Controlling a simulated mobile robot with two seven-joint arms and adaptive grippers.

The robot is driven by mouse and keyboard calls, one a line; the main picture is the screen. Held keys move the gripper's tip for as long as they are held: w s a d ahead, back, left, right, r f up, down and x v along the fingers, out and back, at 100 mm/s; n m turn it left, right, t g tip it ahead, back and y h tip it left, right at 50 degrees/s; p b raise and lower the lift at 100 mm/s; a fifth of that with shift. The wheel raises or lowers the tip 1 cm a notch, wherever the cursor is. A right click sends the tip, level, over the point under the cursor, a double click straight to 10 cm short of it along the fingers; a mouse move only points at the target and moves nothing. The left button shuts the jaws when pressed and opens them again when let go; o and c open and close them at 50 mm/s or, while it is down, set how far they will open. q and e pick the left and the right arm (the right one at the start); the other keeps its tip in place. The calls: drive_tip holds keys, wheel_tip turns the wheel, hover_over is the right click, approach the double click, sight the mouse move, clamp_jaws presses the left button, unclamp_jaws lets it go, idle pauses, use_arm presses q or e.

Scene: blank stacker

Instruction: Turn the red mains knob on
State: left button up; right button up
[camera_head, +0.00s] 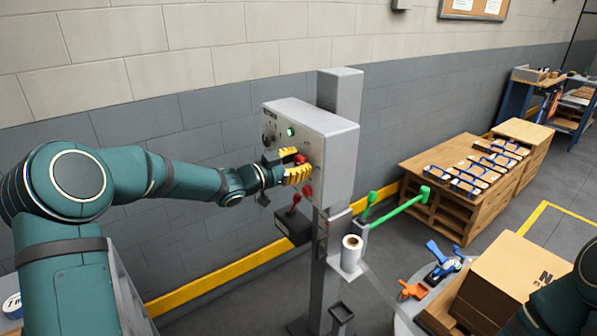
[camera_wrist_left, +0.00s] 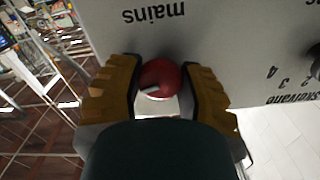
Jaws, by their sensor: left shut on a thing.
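The red mains knob (camera_wrist_left: 160,78) is on the face of the grey control box (camera_head: 333,142), below the upside-down word "mains" in the left wrist view. A pale pointer mark shows on the knob, toward its lower left in that view. My left gripper (camera_head: 297,166) has its yellow fingers on either side of the knob and is shut on it. In the left wrist view the fingers (camera_wrist_left: 160,88) flank the knob, one on each side. In the head view the knob (camera_head: 299,158) is partly hidden by the fingers. My right gripper is not in view.
The box is on a grey post (camera_head: 340,92). A green lamp (camera_head: 291,132) and a dark knob (camera_head: 266,139) are on its face. A green handle (camera_head: 400,207) and wooden bench (camera_head: 450,205) stand right.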

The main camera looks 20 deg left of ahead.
use_arm(q)
drive_tip(key=shift+m+b, duration=1.25)
drive_tip(key=shift+m, duration=0.45)
drive_tip(key=o, duration=1.2)
drive_tip(key=v, duration=1.2)
